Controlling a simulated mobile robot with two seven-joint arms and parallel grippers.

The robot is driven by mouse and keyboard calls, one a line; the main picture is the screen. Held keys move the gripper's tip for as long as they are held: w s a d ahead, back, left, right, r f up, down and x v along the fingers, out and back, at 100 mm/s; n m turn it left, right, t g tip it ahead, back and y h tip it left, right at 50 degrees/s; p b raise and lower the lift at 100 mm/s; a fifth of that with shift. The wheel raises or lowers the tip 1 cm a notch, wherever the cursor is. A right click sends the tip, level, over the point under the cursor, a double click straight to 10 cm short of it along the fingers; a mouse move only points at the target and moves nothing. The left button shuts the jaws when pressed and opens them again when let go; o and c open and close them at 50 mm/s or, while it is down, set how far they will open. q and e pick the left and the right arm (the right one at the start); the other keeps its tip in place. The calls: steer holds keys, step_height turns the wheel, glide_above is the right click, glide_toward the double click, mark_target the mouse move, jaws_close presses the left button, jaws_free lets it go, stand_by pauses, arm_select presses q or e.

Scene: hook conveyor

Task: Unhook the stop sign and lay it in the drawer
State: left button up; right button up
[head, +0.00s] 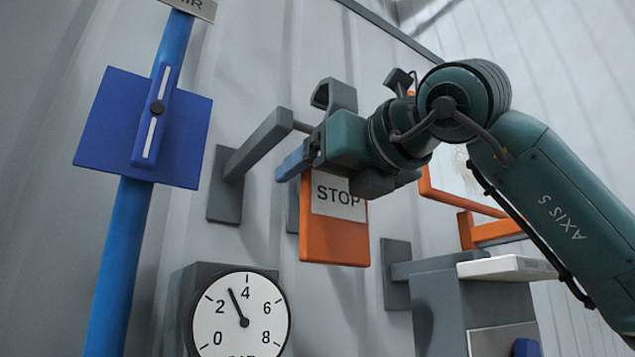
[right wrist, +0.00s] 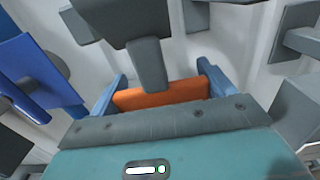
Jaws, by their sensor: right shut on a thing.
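The stop sign (head: 335,240) is an orange plate with a white label reading STOP. It hangs upright in front of the wall, its upper part hidden behind my right gripper. My right gripper (head: 290,165) is shut on the sign near its top edge. In the right wrist view, the sign (right wrist: 165,95) shows as an orange strip between the blue fingers of my right gripper (right wrist: 162,72). A grey peg (right wrist: 148,65) reaches down in front of the sign there. I cannot tell whether the sign still hangs on a hook. I cannot make out a drawer. My left gripper is not in view.
A blue pole (head: 135,235) with a blue plate (head: 185,130) stands at left. A grey bracket (head: 260,145) juts from the wall. A grey box (head: 445,315) and orange bars (head: 485,235) are at right.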

steer(key=b+v, duration=0.3)
steer(key=v, duration=0.8)
steer(key=shift+b, duration=0.4)
stand_by(0.4)
